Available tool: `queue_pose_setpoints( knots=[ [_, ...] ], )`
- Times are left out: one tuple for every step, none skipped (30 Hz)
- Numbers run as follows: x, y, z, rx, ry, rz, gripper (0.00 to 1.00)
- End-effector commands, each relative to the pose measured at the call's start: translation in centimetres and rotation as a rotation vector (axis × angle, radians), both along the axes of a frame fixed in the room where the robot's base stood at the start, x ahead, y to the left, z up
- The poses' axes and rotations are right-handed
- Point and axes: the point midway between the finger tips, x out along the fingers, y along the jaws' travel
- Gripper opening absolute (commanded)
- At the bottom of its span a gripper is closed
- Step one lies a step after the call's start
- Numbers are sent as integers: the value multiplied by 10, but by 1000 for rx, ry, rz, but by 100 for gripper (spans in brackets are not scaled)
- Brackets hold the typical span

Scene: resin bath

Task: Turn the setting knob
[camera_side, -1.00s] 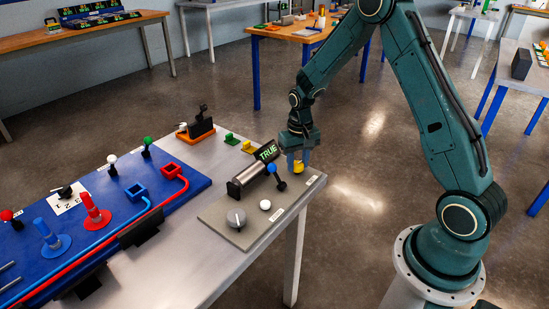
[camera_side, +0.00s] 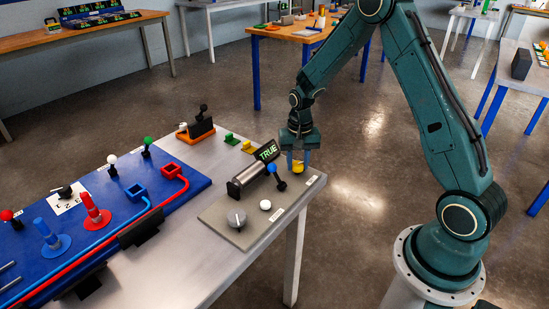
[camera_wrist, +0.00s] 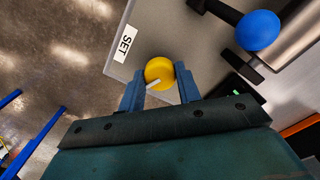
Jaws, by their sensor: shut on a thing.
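The setting knob (camera_side: 298,168) is a round yellow knob at the far right corner of the grey panel (camera_side: 225,215). In the wrist view the knob (camera_wrist: 158,70) has a short white pointer mark towards its lower left. A white label reading SET (camera_wrist: 125,45) lies beside it. My gripper (camera_side: 298,161) points down over the knob, with one blue finger on each side. In the wrist view the gripper (camera_wrist: 160,86) is shut on the knob. The fingers hide part of the knob's sides.
A blue-topped lever (camera_side: 273,169) and a metal cylinder (camera_side: 248,178) with a green TRUE display (camera_side: 268,151) stand close to the knob. A grey dial (camera_side: 236,219) and a white button (camera_side: 265,205) are nearer. A blue board with levers (camera_side: 110,200) lies left.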

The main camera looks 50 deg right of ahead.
Motion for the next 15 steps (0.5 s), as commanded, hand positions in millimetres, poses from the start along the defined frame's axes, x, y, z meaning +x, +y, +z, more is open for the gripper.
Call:
queue_pose_setpoints(
  knots=[
    [0, 0, 1, 0, -1, -2, 39],
    [0, 0, 1, 0, -1, -2, 45],
    [0, 0, 1, 0, -1, -1, 53],
    [0, 0, 1, 0, -1, -1, 55],
    [0, 0, 0, 0, -1, -1, 55],
    [0, 0, 0, 0, -1, -1, 55],
    [0, 0, 0, 0, -1, -1, 55],
    [0, 0, 0, -1, -1, 0, 55],
    [0, 0, 0, -1, -1, 0, 55],
    [0, 0, 0, -1, -1, 0, 55],
    [0, 0, 0, -1, -1, 0, 55],
    [0, 0, 0, -1, -1, 0, 55],
    [0, 0, 1, -1, -1, 0, 55],
    [0, 0, 1, -1, -1, 0, 55],
    [0, 0, 2, -1, -1, 0, 55]
  ],
)
